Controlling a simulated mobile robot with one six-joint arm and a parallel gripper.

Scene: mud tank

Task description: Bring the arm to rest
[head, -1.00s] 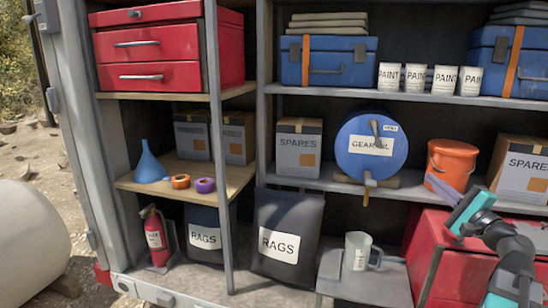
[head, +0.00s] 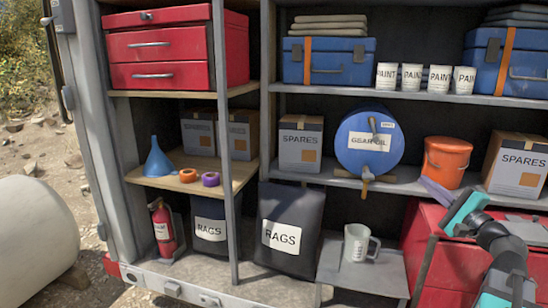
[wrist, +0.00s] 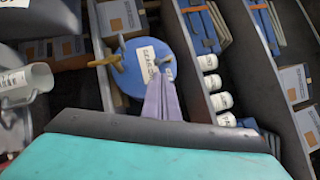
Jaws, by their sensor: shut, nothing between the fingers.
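My arm (head: 505,248) reaches in from the lower right of the head view. My gripper (head: 434,189) points up and left, in front of the shelf with the blue gear oil drum (head: 369,142) and the orange bucket (head: 447,160). Its purple-grey fingers are shut and empty. In the wrist view the closed fingers (wrist: 162,98) stand over the teal and dark gripper body, with the drum (wrist: 150,52) behind them. My gripper looks apart from the shelf items, though the exact gap is hard to tell.
A measuring jug (head: 357,243) stands on a grey ledge below the drum. A red cabinet (head: 455,275) stands behind my arm. Spares boxes (head: 517,165), paint cans (head: 438,78), rags bags (head: 290,232) and a blue funnel (head: 157,160) fill the shelves.

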